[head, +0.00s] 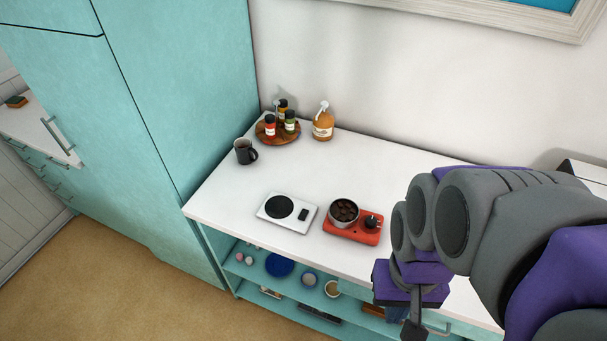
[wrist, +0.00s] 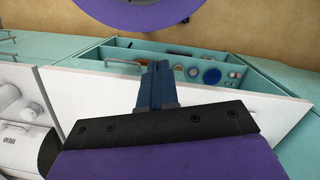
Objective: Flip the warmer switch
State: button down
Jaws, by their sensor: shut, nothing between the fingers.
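The warmer appears to be the flat white unit (head: 287,212) on the counter, with a round black plate. A small dark rectangular part, likely its switch (head: 303,214), sits on its right side; its on or off position is too small to tell. My gripper (head: 413,331) is at the lower right in the head view, apart from the warmer and to its right, pointing down near the counter's front edge. In the wrist view the gripper (wrist: 156,72) has its fingers together with nothing between them. The warmer is not seen in the wrist view.
A red burner (head: 352,236) with a black knob and a pot (head: 344,212) stands between the warmer and my arm. A dark mug (head: 245,151), a wooden tray (head: 268,139) with bottles and an amber pump bottle (head: 323,125) stand behind. Open shelves lie below the counter (head: 240,195).

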jog(key=w+a+m+b, duration=0.1)
jog(key=w+a+m, duration=0.15)
jog(key=w, duration=0.95)
jog(key=m+t+b, duration=0.1)
jog(key=t+b, duration=0.1)
send_over(301, 217)
notch_tip(301, 217, down, 8)
jog(key=shift+f, duration=0.2)
notch_tip(301, 217, down, 14)
jog(key=b, duration=0.3)
jog(key=shift+b, duration=0.35)
